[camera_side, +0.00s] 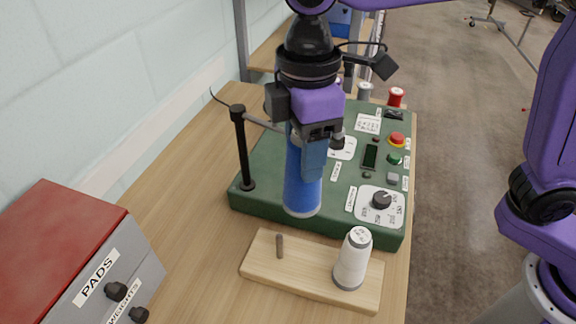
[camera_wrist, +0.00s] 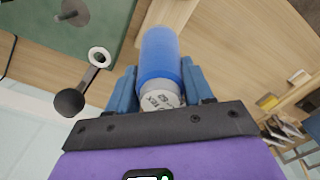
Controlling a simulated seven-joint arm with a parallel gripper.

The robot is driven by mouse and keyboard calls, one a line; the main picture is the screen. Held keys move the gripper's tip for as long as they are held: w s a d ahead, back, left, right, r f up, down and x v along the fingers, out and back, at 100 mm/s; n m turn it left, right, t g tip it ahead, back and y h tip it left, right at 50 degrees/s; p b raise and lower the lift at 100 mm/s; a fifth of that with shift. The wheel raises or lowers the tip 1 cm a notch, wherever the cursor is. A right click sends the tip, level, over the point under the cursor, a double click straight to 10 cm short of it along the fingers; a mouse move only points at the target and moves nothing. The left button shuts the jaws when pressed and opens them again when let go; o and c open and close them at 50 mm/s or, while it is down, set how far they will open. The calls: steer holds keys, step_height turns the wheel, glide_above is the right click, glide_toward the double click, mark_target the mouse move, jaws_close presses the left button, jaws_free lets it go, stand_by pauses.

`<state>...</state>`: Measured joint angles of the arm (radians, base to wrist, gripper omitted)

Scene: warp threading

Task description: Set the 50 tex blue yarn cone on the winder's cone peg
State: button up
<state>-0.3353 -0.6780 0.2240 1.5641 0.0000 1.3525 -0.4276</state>
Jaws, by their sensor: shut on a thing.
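My gripper (camera_side: 312,150) is shut on the blue yarn cone (camera_side: 302,190). The cone hangs roughly upright, over or in front of the winder's near edge; its exact height is unclear. In the wrist view the blue cone (camera_wrist: 160,55) sits between both fingers of my gripper (camera_wrist: 158,88), its grey labelled end towards the camera. The green winder (camera_side: 262,205) stands behind. In the wrist view a dark peg-like part on a grey disc (camera_wrist: 72,12) sits on the winder's green top; I cannot tell for sure that it is the cone peg. My gripper hides part of the winder's top in the side view.
A wooden board (camera_side: 310,285) in front holds a bare peg (camera_side: 280,246) and a white cone (camera_side: 352,258). A black post (camera_side: 241,150) with a guide arm rises at the winder's left. A red-topped grey cabinet (camera_side: 60,240) stands at front left. Bare table lies between.

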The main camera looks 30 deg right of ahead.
steer(key=w+d+f+m, duration=0.1)
steer(key=w+d+m, duration=0.4)
steer(key=d, duration=0.4)
steer(key=w+d+f+m, duration=0.2)
steer(key=w+d+m, duration=0.3)
steer(key=d, duration=0.5)
steer(key=w+d+f+m, duration=0.1)
steer(key=w+d+m, duration=0.4)
steer(key=d, duration=0.4)
steer(key=w+a+r+n, duration=0.1)
steer(key=a+r+n, duration=0.1)
steer(key=a+n, duration=0.65)
steer(key=w+a+r+n, duration=0.2)
steer(key=a+n, duration=0.5)
steer(key=a, duration=0.3)
steer(key=shift+m, duration=0.25)
steer(key=shift+f, duration=5.35)
steer(key=shift+f, duration=0.7)
